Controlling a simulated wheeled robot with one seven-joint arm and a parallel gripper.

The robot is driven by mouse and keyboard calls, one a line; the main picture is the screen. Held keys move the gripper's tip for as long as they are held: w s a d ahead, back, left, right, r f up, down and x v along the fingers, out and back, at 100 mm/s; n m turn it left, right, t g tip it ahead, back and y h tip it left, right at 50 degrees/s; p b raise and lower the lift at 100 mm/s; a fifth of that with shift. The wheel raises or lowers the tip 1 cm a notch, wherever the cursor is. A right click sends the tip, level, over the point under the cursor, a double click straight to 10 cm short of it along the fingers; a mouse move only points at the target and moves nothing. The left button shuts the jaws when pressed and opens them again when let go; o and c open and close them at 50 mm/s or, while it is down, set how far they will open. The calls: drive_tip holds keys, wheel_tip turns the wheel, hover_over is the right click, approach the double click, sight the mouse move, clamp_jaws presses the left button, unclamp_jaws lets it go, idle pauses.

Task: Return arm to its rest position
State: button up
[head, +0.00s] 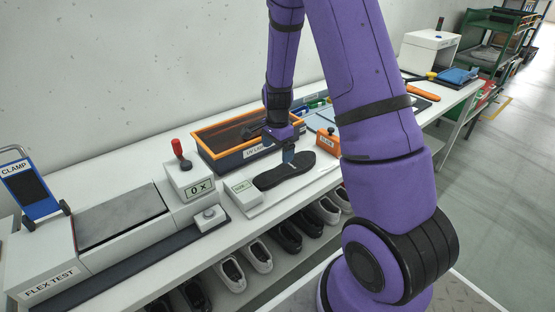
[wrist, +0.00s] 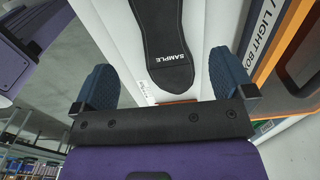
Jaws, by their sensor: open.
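My purple arm reaches over the white bench, and my gripper (head: 291,156) hangs low beside the orange-rimmed box (head: 215,165). In the wrist view my gripper (wrist: 163,68) shows two blue padded fingers spread wide with nothing between them. A black shoe sole (head: 280,176) lies flat on a pale board just below the gripper in the head view. In the wrist view the sole (wrist: 165,40) carries the word SAMPLE and lies beyond the fingers. Whether any finger touches it cannot be told.
A flex test machine (head: 120,220) and a counter box with a red knob (head: 195,182) stand to the left. An orange block (head: 328,141) stands right of the sole. Several shoes sit on the shelf below. The floor at right is clear.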

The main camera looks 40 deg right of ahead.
drive_tip(key=shift+r, duration=0.7)
